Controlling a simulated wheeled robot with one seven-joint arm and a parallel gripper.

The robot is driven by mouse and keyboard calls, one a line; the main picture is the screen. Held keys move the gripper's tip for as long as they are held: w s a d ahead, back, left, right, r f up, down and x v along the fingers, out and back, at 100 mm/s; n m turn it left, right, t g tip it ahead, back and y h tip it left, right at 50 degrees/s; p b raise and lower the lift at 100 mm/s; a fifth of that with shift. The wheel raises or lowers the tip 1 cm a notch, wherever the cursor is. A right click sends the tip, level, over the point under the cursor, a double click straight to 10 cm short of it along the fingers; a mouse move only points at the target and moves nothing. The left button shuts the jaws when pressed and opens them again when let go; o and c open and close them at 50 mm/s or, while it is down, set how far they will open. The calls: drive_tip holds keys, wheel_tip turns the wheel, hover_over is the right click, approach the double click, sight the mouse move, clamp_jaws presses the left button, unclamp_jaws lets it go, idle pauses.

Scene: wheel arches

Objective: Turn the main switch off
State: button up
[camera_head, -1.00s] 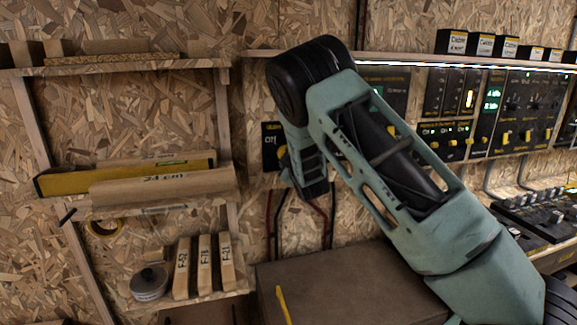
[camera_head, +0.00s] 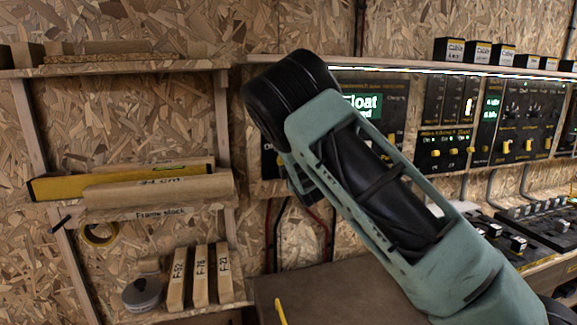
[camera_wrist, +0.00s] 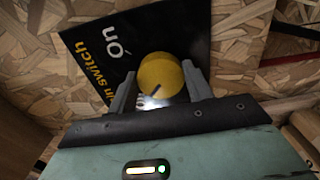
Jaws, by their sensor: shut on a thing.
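The main switch is a black plate (camera_wrist: 150,30) with yellow "switch" lettering and a white "On" mark, fixed to the chipboard wall. Its round yellow knob (camera_wrist: 160,75) has a dark pointer line aimed towards the lower left in the wrist view. My gripper (camera_wrist: 159,72) is shut on the knob, one grey finger on each side. White lettering at the plate's lower part is mostly hidden by the fingers. In the head view my arm and gripper cover most of the plate (camera_head: 267,165).
A control panel with a green "Float" screen (camera_head: 364,106) is right of my gripper. Further right are panels with yellow knobs (camera_head: 507,146). A shelf with labelled wood blocks (camera_head: 200,275) stands left. A brown surface (camera_head: 330,292) lies below my arm.

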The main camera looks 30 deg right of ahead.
idle(0.4)
drive_tip(key=o, duration=1)
drive_tip(key=shift+s, duration=0.1)
drive_tip(key=b+v, duration=0.2)
drive_tip(key=v, duration=1.5)
drive_tip(key=shift+s+a+r, duration=0.1)
drive_tip(key=shift+s, duration=0.05)
